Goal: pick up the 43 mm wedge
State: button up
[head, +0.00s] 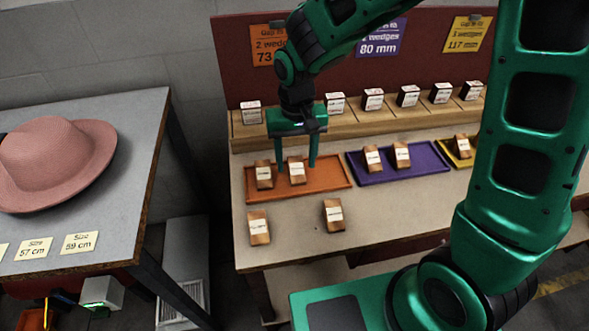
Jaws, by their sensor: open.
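Several brown wooden wedges with white labels are in the head view; the labels are too small to read, so I cannot tell which is the 43 mm one. Two stand on the orange tray (329,177): a left wedge (264,175) and a right wedge (297,172). Two more are on the bare bench in front, a left one (259,227) and a right one (333,215). My gripper (296,168) is open and points down over the orange tray. Its fingers show on either side of the right wedge; I cannot tell whether they touch it.
A purple tray (430,163) with two wedges and a yellow tray (456,160) with one lie to the right. Several labelled blocks (373,99) stand on a wooden ledge (240,133) behind. A pink hat (60,160) sits on a separate grey table (140,130) at left.

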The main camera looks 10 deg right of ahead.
jog(key=shift+f, duration=1.2)
jog(key=c, duration=1.1)
jog(key=shift+r, duration=0.15)
